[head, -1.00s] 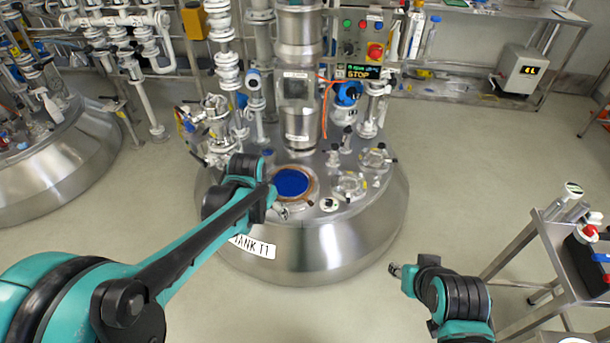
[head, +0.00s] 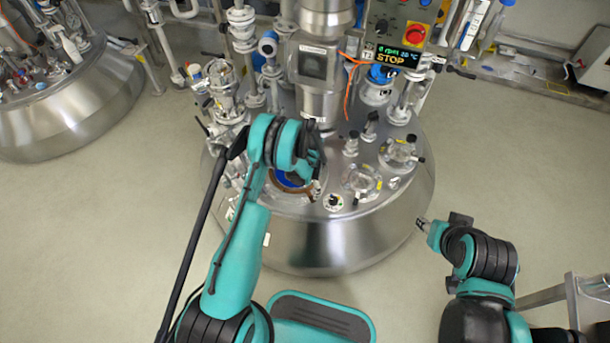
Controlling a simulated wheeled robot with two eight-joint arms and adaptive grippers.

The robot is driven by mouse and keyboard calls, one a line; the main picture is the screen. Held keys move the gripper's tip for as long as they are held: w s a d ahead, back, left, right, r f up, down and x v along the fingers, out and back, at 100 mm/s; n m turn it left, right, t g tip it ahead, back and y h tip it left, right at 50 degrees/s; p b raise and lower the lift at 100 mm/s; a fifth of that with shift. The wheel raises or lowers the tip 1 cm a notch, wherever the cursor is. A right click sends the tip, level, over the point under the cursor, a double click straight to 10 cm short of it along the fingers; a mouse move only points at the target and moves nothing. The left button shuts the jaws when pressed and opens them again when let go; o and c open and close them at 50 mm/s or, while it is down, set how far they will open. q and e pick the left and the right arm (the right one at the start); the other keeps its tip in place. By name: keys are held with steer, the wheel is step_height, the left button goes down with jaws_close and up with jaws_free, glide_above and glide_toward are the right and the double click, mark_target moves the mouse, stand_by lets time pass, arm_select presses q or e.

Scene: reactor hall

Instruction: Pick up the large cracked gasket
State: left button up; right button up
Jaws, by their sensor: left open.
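A brown ring, which looks like the large gasket (head: 296,197), lies around a blue round opening (head: 291,180) on the lid of the steel tank. My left arm and wrist cover its left and upper parts, and I cannot make out a crack. My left gripper (head: 316,180) is open, over the right side of the opening; the wrist partly hides its fingers. I cannot tell whether it touches the ring. My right gripper (head: 425,225) is off to the right of the tank, away from the ring, too small to tell open or shut.
Glass ports (head: 361,182) and valves crowd the tank lid (head: 325,228) right of the opening. A steel column (head: 318,75) rises behind it. A control box (head: 398,35) reads STOP. A second tank (head: 75,115) stands left. A trolley (head: 590,300) is at lower right.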

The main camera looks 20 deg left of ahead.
mark_target(310, 196)
arm_select(q)
step_height(310, 196, down, 2)
steer(key=shift+b, duration=0.35)
steer(key=f+b, duration=0.1)
steer(key=f, duration=0.1)
steer(key=f+b, duration=0.1)
steer(key=f, duration=0.2)
steer(key=shift+w+b, duration=0.2)
steer(key=shift+b, duration=0.15)
steer(key=shift+r, duration=0.2)
steer(key=c, duration=1.5)
steer(key=shift+c, duration=0.6)
steer(key=shift+a, duration=0.1)
steer(key=shift+c, duration=0.5)
